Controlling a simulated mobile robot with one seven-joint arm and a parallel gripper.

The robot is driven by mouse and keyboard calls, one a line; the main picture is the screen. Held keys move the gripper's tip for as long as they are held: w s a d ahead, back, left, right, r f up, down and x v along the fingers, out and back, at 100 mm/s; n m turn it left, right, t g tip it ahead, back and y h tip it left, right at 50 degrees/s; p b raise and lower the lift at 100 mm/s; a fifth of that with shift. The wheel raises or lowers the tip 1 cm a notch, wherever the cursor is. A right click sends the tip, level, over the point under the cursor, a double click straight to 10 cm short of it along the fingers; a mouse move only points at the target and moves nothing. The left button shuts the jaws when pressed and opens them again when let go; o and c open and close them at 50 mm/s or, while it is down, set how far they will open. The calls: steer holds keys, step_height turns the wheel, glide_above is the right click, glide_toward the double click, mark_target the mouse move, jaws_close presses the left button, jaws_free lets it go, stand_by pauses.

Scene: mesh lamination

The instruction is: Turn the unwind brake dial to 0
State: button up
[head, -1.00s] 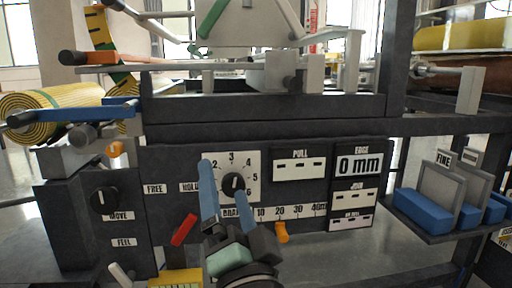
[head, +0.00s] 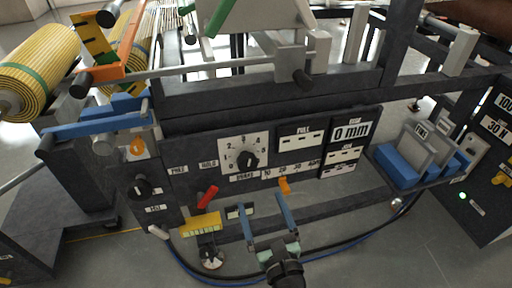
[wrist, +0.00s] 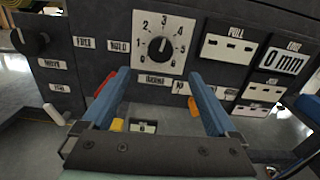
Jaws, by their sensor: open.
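The unwind brake dial is a black round knob (head: 247,158) on a white square plate (head: 231,143) with numbers around it, above a BRAKE label. In the wrist view the dial (wrist: 160,50) stands just beyond and above the fingertips, roughly centred between them. A small pale mark shows on the knob, but I cannot tell which number it points to. My gripper (head: 261,203) has two blue fingers, is open and empty, and is below and in front of the dial, apart from it. It also shows in the wrist view (wrist: 158,76).
A red lever (head: 208,197) and a yellow block (head: 201,224) lie left of my gripper. An orange pointer (head: 284,185) sits under the number scale. Another black knob (head: 142,188) is on the left panel. Blue holders (head: 397,166) stand on a shelf at right.

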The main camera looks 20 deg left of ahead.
mark_target(248, 167)
steer(key=b+x, duration=0.3)
steer(key=x, duration=0.9)
steer(key=shift+w+a, duration=0.2)
steer(key=shift+w, duration=0.15)
steer(key=c, duration=1.4)
steer(key=shift+o, duration=0.2)
